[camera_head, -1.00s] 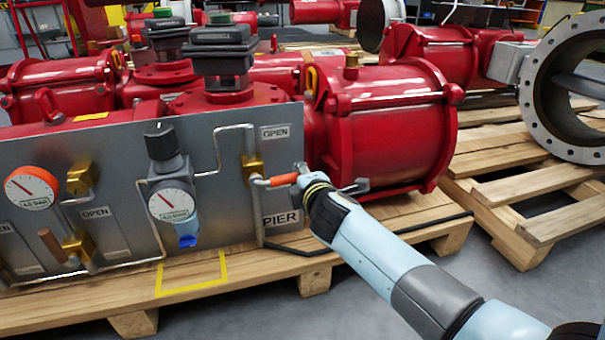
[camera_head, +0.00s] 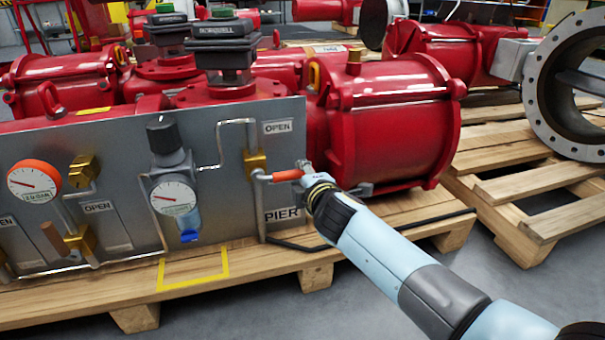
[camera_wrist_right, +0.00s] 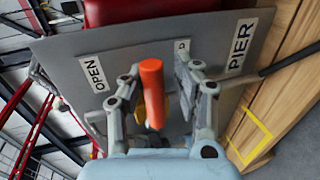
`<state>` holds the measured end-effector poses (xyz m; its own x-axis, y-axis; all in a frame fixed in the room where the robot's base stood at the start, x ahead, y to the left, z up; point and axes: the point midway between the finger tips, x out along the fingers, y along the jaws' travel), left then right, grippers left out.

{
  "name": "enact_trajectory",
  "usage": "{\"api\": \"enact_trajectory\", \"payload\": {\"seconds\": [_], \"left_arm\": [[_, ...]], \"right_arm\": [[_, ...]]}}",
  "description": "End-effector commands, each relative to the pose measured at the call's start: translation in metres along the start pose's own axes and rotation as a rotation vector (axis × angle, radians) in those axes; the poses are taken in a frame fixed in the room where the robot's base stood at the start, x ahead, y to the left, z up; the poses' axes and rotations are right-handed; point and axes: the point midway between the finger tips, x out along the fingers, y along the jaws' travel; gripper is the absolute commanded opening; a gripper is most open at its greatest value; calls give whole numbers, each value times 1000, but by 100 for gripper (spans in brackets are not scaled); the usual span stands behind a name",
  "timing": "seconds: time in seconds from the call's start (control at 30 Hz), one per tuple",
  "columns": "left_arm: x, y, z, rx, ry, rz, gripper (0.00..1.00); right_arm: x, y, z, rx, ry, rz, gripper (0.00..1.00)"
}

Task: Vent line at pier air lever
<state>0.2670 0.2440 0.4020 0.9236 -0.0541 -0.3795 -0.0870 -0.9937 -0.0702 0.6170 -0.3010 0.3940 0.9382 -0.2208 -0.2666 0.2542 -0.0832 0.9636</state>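The orange-handled air lever (camera_head: 287,175) points sideways to the right from a brass valve (camera_head: 256,163) on the grey panel. The PIER label (camera_head: 282,214) is below it and an OPEN label (camera_head: 277,127) is above it. My right gripper (camera_head: 306,172) is at the lever's outer end. In the right wrist view the orange handle (camera_wrist_right: 153,92) stands between the two fingers of my right gripper (camera_wrist_right: 155,88), with a visible gap on each side. The gripper is open around the handle. My left gripper is not in view.
A gauge (camera_head: 173,198) with a black-knobbed regulator (camera_head: 164,137) is left of the valve. A second, red-rimmed gauge (camera_head: 33,185) is farther left. A large red actuator cylinder (camera_head: 392,125) is behind the gripper. Wooden pallets (camera_head: 245,262) carry the equipment. Grey floor shows in front.

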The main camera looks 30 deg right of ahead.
Motion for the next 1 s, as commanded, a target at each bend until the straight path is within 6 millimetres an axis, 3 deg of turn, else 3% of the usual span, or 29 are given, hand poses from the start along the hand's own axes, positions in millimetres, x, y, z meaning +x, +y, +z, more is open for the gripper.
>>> {"api": "enact_trajectory", "payload": {"seconds": [0.1, 0.43, 0.8, 1.0], "left_arm": [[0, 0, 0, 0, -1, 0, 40], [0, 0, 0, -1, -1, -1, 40], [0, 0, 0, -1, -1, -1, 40], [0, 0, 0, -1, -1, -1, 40]], "right_arm": [[1, 2, 0, -3, 0, 3, 44], [-7, 3, 0, -6, 0, 6, 44], [-84, 1, 0, -3, -1, 3, 44], [-113, 1, 0, -5, 0, 4, 44]]}}
